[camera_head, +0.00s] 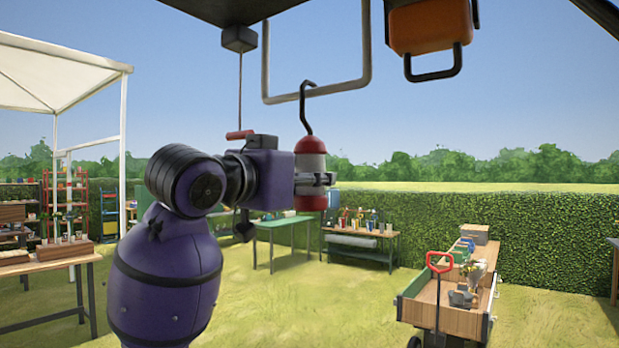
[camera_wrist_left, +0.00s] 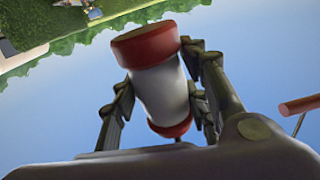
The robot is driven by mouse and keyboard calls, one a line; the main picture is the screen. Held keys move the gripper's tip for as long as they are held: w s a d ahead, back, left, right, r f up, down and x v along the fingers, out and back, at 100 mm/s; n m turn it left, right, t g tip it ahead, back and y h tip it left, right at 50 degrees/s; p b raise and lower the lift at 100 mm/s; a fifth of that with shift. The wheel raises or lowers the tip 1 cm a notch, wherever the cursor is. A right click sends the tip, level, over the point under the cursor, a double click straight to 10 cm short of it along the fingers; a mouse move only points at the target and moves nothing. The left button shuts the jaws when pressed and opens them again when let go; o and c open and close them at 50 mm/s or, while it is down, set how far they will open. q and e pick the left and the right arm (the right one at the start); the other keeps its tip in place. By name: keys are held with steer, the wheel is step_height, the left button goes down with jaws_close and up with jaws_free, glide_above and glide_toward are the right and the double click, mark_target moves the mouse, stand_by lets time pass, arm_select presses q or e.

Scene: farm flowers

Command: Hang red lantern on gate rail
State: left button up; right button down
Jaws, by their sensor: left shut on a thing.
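The red lantern (camera_head: 311,163) has a red top and base, a pale middle and a dark hook on top. It hangs upright in my left gripper (camera_head: 318,179), which is shut around its middle. In the left wrist view, the lantern (camera_wrist_left: 160,85) sits between both fingers of the gripper (camera_wrist_left: 158,78). The hook's top overlaps the lower bar of a grey U-shaped rail (camera_head: 318,91) overhead. I cannot tell whether hook and rail touch, or whether this is the gate rail. My right gripper is not in view.
An orange object with a black handle (camera_head: 428,30) hangs at the upper right. A small dark block with a cord and red handle (camera_head: 239,135) hangs left of the rail. A wooden cart (camera_head: 445,305) stands at lower right; benches stand along the hedge. The grass between is clear.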

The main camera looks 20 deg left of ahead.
arm_select(q)
steer(key=shift+f, duration=0.35)
stand_by(0.5)
steer(key=o, duration=1.5)
steer(key=shift+o, duration=1.3)
steer(key=f+v, duration=0.1)
steer(key=v, duration=1.3)
steer(key=shift+f, duration=0.2)
